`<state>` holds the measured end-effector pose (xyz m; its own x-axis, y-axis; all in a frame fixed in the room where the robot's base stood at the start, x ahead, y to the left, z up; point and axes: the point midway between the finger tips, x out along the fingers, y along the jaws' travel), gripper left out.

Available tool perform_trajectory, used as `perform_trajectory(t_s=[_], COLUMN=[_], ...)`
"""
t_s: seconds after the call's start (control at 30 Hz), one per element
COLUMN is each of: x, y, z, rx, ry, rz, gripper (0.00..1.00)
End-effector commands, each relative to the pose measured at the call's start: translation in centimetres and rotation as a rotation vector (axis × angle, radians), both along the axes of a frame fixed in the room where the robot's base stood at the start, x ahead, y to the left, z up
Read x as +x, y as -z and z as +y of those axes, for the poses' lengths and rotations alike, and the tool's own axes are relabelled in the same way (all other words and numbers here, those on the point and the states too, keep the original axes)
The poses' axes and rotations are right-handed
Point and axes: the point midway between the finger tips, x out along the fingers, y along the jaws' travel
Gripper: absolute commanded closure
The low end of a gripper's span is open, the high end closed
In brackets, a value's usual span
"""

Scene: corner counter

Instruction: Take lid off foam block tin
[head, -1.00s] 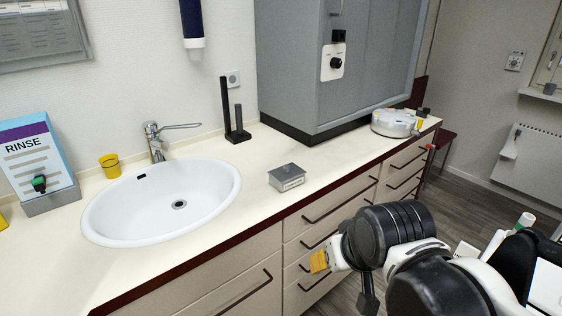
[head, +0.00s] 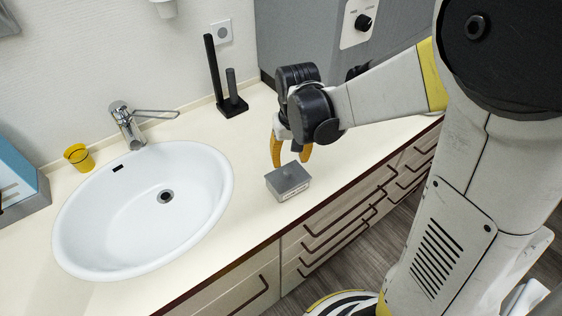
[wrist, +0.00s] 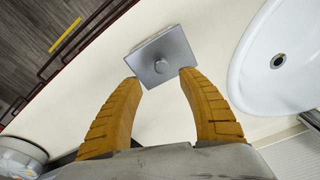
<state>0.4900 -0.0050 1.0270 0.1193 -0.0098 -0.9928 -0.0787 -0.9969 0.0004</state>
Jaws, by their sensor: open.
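The foam block tin (head: 289,187) is a small grey box with a pale label on its front, standing on the counter right of the sink. Its grey lid (head: 284,176) is on it, with a small round knob on top; the lid and knob also show in the wrist view (wrist: 160,58). My gripper (head: 290,160) is above and just behind the tin, pointing down, with its yellow fingers apart. In the wrist view my open gripper (wrist: 160,78) has its fingertips near two corners of the lid, with the knob beyond and between them. Nothing is held.
The white sink (head: 150,205) lies left of the tin, with a tap (head: 128,125) behind it. A black upright stand (head: 228,85) stands behind my gripper. The counter's dark front edge is close to the tin.

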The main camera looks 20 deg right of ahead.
Motion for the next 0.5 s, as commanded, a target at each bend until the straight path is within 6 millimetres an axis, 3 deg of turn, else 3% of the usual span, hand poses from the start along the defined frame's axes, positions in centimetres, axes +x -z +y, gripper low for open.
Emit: perform_trajectory(t_s=[0.17, 0.5], x=[0.0, -0.2], y=[1.1, 5.8], z=[0.1, 0.6], rx=[0.0, 0.0], ry=[0.0, -0.001], rz=[-0.001, -0.001], gripper=[0.52, 0.52])
